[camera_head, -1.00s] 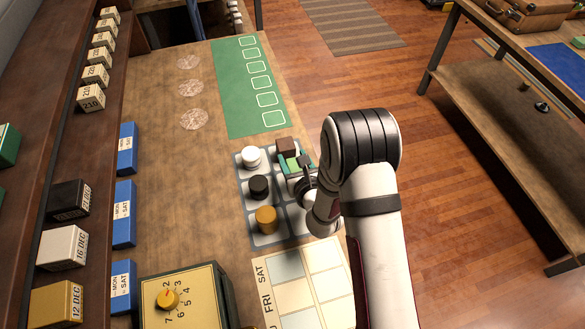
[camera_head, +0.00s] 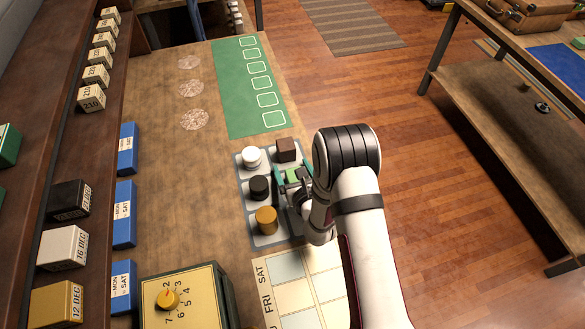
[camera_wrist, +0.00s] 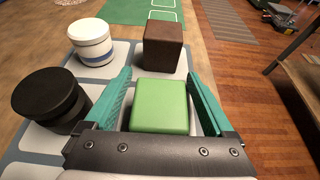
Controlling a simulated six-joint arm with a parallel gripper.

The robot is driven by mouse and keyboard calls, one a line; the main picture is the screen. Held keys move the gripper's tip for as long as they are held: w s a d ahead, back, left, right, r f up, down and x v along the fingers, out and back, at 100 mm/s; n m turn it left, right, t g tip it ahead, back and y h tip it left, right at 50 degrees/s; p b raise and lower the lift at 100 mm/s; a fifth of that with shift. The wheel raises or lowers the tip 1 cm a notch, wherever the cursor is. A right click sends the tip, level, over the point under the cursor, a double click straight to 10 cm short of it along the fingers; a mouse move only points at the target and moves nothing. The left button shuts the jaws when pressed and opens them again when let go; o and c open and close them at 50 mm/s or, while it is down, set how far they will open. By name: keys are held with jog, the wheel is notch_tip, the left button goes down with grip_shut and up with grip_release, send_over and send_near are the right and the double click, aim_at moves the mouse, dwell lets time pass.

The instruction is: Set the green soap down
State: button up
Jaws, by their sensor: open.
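The green soap (camera_wrist: 160,106) is a rounded light-green block. In the wrist view it sits between the two teal fingers of my gripper (camera_wrist: 161,100), with a narrow gap visible at its sides. In the head view the soap (camera_head: 292,175) shows as a small green patch in the right column of the grey tray (camera_head: 243,219), just in front of the brown block (camera_head: 286,150). My gripper (camera_head: 293,180) is open around it, low over the tray. The soap's underside is hidden, so I cannot tell exactly how it rests.
A white jar (camera_head: 251,158), a black jar (camera_head: 259,188) and a yellow-brown jar (camera_head: 266,220) stand in the tray's left column. A green mat (camera_head: 235,100) lies behind, a calendar sheet (camera_head: 290,270) in front.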

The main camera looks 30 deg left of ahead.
jog(key=shift+r, duration=0.2)
jog(key=v, duration=1.2)
jog(key=s+a+r+n+g+y, duration=0.2)
jog(key=s+r+n+g+y, duration=0.3)
jog(key=r, duration=0.5)
jog(key=s+a+r+n+g+y, duration=0.2)
jog(key=s+r+n+g, duration=0.35)
jog(key=r, duration=0.55)
jog(key=s+d+f+n+g+h, duration=0.1)
jog(key=s+d+n+g+h, duration=0.2)
jog(key=s+d+n+h, duration=0.65)
jog(key=w+d+f+t+h, duration=0.1)
jog(key=d+t+h, duration=0.1)
jog(key=d, duration=0.6)
jog(key=w+d+f+n+t+h, duration=0.1)
jog(key=d+h, duration=0.2)
jog(key=d, duration=0.6)
jog(key=shift+f+t, duration=0.25)
jog(key=shift+t, duration=0.1)
